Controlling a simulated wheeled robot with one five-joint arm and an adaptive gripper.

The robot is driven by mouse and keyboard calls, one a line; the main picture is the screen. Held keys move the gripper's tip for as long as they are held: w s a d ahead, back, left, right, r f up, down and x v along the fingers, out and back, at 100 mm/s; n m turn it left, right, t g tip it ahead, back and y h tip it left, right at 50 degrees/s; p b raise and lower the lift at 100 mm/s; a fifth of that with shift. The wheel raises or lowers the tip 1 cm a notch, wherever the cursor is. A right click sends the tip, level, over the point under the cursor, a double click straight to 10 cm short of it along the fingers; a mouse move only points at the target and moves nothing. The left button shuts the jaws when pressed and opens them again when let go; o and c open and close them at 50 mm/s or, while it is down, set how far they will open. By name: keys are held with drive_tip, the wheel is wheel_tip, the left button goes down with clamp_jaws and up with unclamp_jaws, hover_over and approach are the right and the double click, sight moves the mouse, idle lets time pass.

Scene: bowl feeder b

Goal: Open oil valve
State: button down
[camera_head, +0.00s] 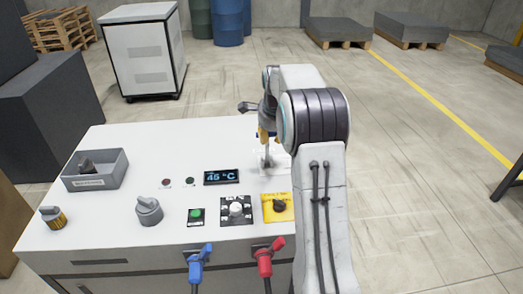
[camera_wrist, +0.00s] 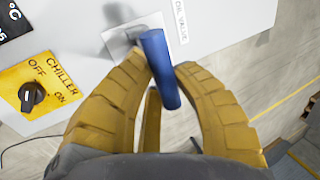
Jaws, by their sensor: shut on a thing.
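The oil valve has a blue cylindrical handle (camera_wrist: 160,70) in the wrist view, over a pale square base plate (camera_wrist: 119,42) with a grey metal part on it. A printed label (camera_wrist: 181,22) beside it seems to read OIL VALVE. My gripper (camera_wrist: 160,66) has its yellow fingers shut on the blue handle, one on each side. In the head view my gripper (camera_head: 266,134) is low over the panel's right part, above the metal stem of the oil valve (camera_head: 266,156). My arm hides the area to the right of it.
The white panel top (camera_head: 120,150) carries a yellow chiller switch (camera_head: 278,206), a 45 °C display (camera_head: 221,177), a green button (camera_head: 196,214) and a grey bin (camera_head: 96,170). Blue (camera_head: 200,262) and red (camera_head: 264,260) handles hang at the front edge.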

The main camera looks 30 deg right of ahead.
drive_tip(key=s+t+b, duration=0.1)
drive_tip(key=t+b, duration=0.1)
drive_tip(key=b, duration=0.4)
drive_tip(key=s+a+f+t+h+b, duration=0.1)
drive_tip(key=s+t+b, duration=0.1)
drive_tip(key=b, duration=0.5)
drive_tip(key=s+f+t+h+b, duration=0.1)
drive_tip(key=b, duration=0.6)
drive_tip(key=shift+s+a+f+t, duration=0.2)
drive_tip(key=shift+s+a+t, duration=0.1)
drive_tip(key=shift+s+t, duration=0.1)
drive_tip(key=shift+s+h+b, duration=0.15)
drive_tip(key=shift+h+b, duration=0.15)
drive_tip(key=shift+b, duration=0.6)
drive_tip(key=c, duration=1.3)
unclamp_jaws()
drive_tip(key=o, duration=0.4)
drive_tip(key=shift+c, duration=0.2)
drive_tip(key=shift+a+r, duration=0.15)
